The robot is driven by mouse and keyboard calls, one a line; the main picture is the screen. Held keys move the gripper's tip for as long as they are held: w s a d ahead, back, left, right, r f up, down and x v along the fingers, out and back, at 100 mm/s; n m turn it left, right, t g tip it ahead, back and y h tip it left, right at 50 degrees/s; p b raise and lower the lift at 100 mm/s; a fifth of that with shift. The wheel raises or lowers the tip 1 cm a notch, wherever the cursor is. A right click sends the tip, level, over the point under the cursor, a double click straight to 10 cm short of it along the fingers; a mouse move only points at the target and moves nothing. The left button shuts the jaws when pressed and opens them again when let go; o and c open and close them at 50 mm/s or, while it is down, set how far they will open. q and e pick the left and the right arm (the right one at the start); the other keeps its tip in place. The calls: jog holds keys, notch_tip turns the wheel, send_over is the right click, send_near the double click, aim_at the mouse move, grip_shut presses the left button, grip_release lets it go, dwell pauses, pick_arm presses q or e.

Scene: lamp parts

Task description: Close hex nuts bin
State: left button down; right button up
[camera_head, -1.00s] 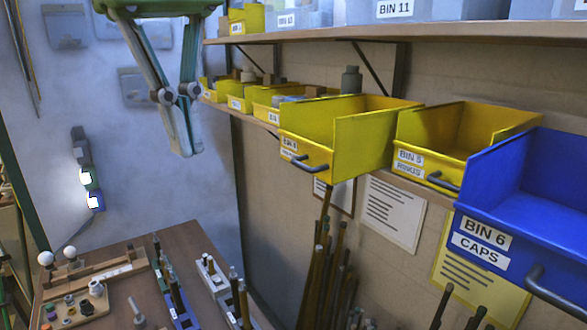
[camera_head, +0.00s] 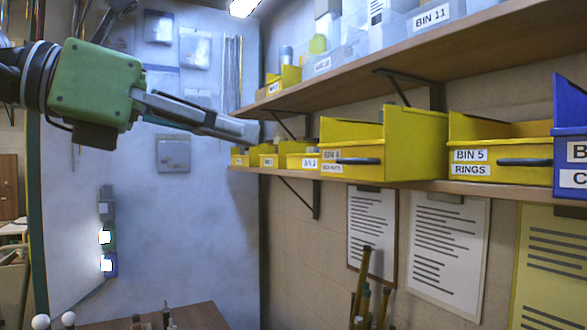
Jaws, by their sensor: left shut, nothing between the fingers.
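The yellow bin 4 (camera_head: 350,149), whose small second label line looks like hex nuts, is on the lower shelf with a dark handle on its front. It juts out past the shelf edge, ahead of its neighbour bin 5, with its right side wall showing. Its inside is hidden from this height. My left gripper (camera_head: 248,132) comes in from the left with its long fingers shut and empty. Its tips point right, in the picture left of bin 4 and just above the smaller yellow bins, apart from bin 4's front. My right gripper is not in view.
Yellow bin 5 (camera_head: 500,158) and a blue bin (camera_head: 572,130) stand right of bin 4. Smaller yellow bins (camera_head: 302,156) are to its left. An upper shelf (camera_head: 420,62) with brackets hangs above. Papers (camera_head: 372,228) and upright rods are below. Free air lies before the grey wall panel.

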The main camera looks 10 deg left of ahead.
aim_at(346, 160)
pick_arm(q)
jog(key=p+x, duration=0.4)
jog(key=x, duration=0.9)
jog(key=shift+d, duration=0.2)
jog(key=shift+w+d+f, duration=0.1)
jog(key=shift+w+d, duration=0.05)
jog(key=shift+d, duration=0.05)
jog(key=shift+w+d, duration=0.2)
jog(key=shift+d, duration=0.15)
jog(key=x, duration=0.4)
jog(key=r+x, duration=0.1)
jog(key=x, duration=0.3)
jog(key=r+x, duration=0.1)
jog(key=x, duration=0.2)
jog(key=shift+w+d+r, duration=0.25)
jog(key=shift+w+d, duration=0.05)
jog(key=shift+d, duration=0.3)
